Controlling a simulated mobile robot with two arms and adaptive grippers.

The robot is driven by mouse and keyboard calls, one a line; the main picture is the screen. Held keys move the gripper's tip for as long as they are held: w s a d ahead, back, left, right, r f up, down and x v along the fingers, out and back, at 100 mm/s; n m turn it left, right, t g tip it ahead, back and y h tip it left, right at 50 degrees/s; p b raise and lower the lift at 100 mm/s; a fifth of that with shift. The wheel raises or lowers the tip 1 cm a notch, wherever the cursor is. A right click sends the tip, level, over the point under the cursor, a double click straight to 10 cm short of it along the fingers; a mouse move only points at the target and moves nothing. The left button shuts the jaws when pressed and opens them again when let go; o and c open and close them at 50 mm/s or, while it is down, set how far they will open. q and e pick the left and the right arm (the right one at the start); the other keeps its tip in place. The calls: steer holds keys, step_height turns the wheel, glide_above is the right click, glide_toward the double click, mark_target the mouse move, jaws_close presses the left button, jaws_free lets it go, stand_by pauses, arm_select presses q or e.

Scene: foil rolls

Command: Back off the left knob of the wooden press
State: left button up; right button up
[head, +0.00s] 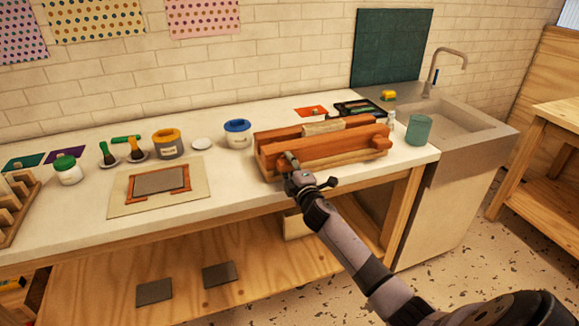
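The wooden press (330,155) lies along the front of the white table, right of the middle. Its right knob (380,143) shows at the right end of the front beam. My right gripper (288,162) is at the left end of that beam, where the left knob (282,165) is mostly hidden behind it. The fingers are small and overlap the knob. I cannot tell if they touch it or whether they are open or shut. My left gripper is not in view.
A blue-lidded tub (238,134) stands close left of the press. A green cup (418,130) stands right of it, beside the sink (455,128). A board with a framed grey sheet (158,182) lies further left. Bare table top lies between that board and the press.

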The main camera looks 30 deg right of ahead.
steer(key=shift+o, duration=1.4)
steer(key=shift+w+d+r, duration=0.1)
steer(key=shift+w+r, duration=0.15)
steer(key=shift+w, duration=0.05)
steer(key=shift+w+f, duration=0.2)
steer(key=shift+f, duration=0.05)
steer(key=shift+s, duration=0.1)
steer(key=shift+s+f, duration=0.1)
steer(key=shift+s, duration=0.15)
steer(key=v, duration=1.1)
steer(key=shift+s, duration=0.2)
steer(key=shift+f, duration=0.15)
